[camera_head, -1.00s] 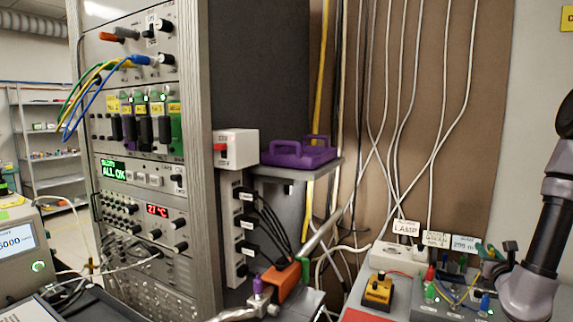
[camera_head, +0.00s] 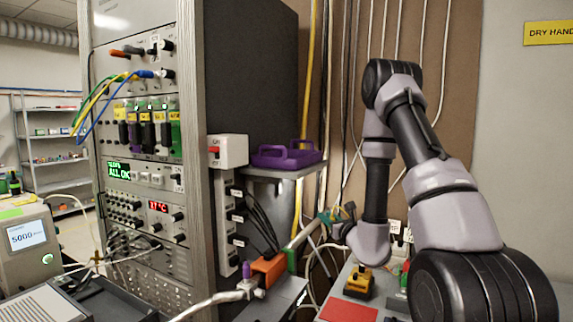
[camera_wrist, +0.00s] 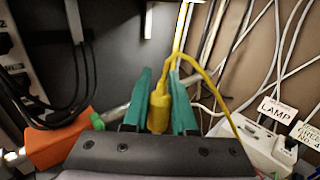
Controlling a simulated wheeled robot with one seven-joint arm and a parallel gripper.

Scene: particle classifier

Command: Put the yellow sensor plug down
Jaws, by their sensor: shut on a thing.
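The yellow sensor plug (camera_wrist: 159,112) shows in the wrist view, with a yellow cable running from it. My gripper (camera_wrist: 160,88) has its two green fingers on either side of the plug and is shut on it. In the head view, my gripper (camera_head: 328,217) is in front of the brown wall panel, right of the purple tray's shelf and lower than it. It is small there, and the plug cannot be made out clearly.
The purple tray (camera_head: 285,157) rests on a shelf beside the dark rack. An orange pipe fitting (camera_head: 268,269) lies left of my gripper. A red mat (camera_head: 348,311) lies at the front. A white socket box labelled LAMP (camera_wrist: 262,148) is at right; cables hang behind.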

